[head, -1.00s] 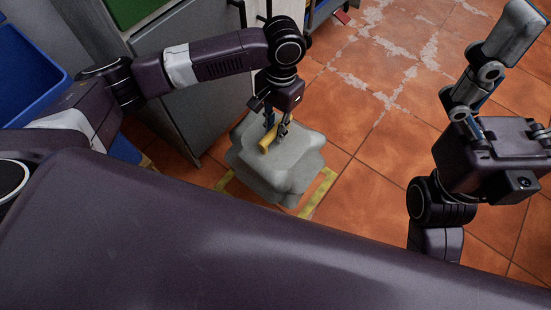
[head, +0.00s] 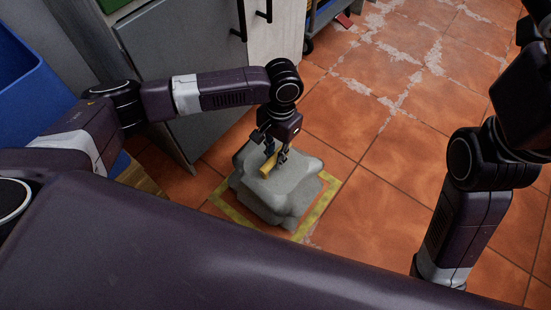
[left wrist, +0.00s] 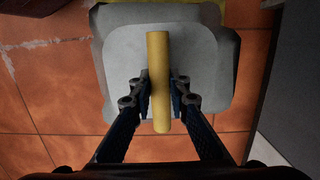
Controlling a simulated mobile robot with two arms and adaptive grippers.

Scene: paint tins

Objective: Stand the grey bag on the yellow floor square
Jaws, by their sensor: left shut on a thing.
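The grey bag (head: 272,190) is upright, with a yellow bar handle (head: 268,166) on top. It appears within the yellow floor square (head: 235,215), whose outline shows around it; its base hides part of the square, and I cannot tell whether it touches the floor. My left gripper (head: 275,155) is shut on the handle from above. In the left wrist view the fingers (left wrist: 160,86) close on both sides of the handle (left wrist: 158,55), above the bag (left wrist: 120,60). My right arm is at the right edge of the head view; its gripper's fingers cannot be made out.
Grey cabinets (head: 180,60) stand close behind and left of the bag. A blue bin (head: 30,70) is at the far left. Terracotta floor tiles (head: 390,190) lie clear to the right. A small red thing (head: 344,20) lies near a trolley at the back.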

